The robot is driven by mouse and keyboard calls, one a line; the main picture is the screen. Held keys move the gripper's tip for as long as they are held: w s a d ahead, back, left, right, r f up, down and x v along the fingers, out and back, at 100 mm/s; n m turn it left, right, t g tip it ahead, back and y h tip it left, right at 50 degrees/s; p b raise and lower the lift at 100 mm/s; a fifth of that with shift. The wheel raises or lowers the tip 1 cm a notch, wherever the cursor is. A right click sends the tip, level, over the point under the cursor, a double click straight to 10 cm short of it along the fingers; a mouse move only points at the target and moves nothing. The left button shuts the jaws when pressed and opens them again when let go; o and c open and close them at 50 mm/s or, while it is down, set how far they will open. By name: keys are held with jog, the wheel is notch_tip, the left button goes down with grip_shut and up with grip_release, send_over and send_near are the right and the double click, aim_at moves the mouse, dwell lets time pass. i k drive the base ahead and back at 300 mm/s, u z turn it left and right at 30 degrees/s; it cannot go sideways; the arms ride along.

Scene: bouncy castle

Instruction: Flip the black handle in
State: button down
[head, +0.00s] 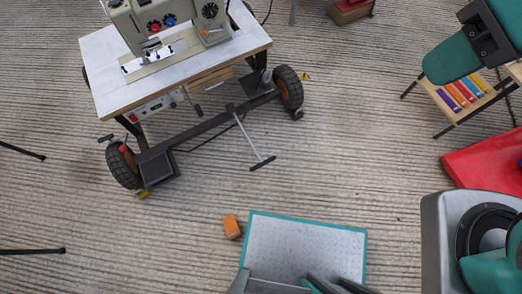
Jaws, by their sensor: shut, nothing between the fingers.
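A black T-shaped handle (262,163) is at the end of a thin grey rod. The rod slants out from the dark lower frame of a wheeled sewing-machine table (108,72), and the handle is low, over or on the ground. I cannot tell whether it touches. A small dark lever (197,108) hangs under the table's front edge. Teal and dark parts of my arm show at the upper right, well away from the handle.
A sewing machine (165,22) stands on the table. A low stand with coloured bars (462,92) and a red object (490,165) are at the right. Dark thin legs reach in at the left. Ground around the handle is clear.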

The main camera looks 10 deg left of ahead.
aim_at(263, 162)
jog(key=k, duration=0.4)
jog(key=u, duration=1.65)
jog(key=k, duration=0.35)
jog(key=z, duration=0.05)
jog(key=i, duration=0.25)
jog(key=z, duration=0.9)
